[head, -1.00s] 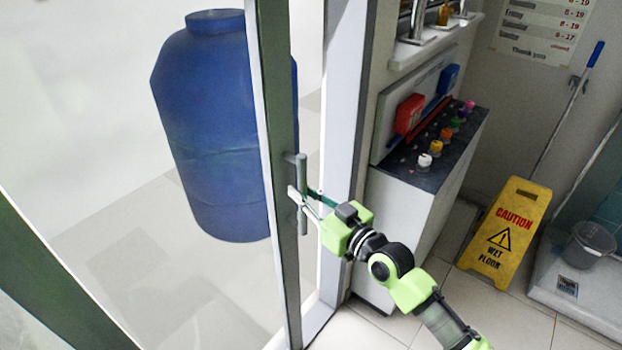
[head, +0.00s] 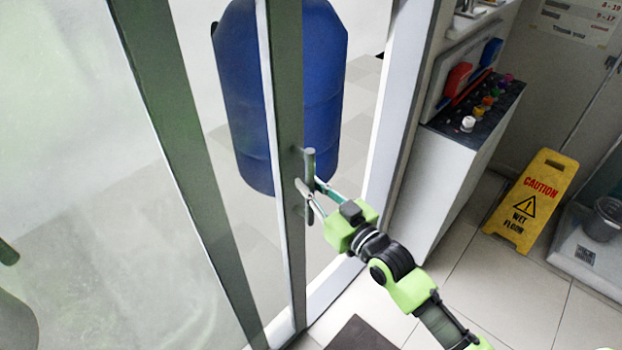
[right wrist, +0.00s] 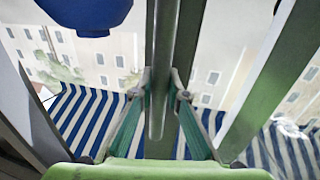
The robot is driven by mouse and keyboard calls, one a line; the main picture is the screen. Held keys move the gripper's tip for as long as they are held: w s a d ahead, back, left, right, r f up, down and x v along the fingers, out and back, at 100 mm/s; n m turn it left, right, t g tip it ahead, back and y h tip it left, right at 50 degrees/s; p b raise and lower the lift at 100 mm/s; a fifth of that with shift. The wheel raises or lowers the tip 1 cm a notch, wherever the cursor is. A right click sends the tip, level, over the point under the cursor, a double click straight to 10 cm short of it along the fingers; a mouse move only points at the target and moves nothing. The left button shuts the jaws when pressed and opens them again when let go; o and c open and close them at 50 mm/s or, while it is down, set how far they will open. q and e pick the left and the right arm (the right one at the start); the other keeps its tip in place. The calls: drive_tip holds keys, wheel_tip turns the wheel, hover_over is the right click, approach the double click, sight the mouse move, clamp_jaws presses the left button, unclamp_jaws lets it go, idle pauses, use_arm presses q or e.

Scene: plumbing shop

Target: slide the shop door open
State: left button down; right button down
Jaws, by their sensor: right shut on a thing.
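The glass shop door has a narrow dark green stile (head: 290,100) upright near the middle of the head view. A grey vertical bar handle (head: 309,163) is fixed to it. My right gripper (head: 311,190) is shut on this handle, with a finger on either side of the bar. The handle (right wrist: 162,60) also runs between the fingers (right wrist: 160,95) in the right wrist view. A gap stands between the stile and the pale door post (head: 392,120) to its right. My left gripper is not in view.
Another green upright (head: 180,110) stands to the left. Right of the post are a cabinet (head: 440,180) and a yellow wet-floor sign (head: 530,203). A dark mat (head: 360,335) lies on the tiled floor.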

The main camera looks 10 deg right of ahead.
drive_tip(key=shift+w+d, duration=0.1)
drive_tip(key=shift+d, duration=0.05)
drive_tip(key=c, duration=2)
unclamp_jaws()
drive_tip(key=shift+s+d, duration=0.15)
drive_tip(key=shift+s, duration=0.35)
drive_tip(key=v, duration=1.1)
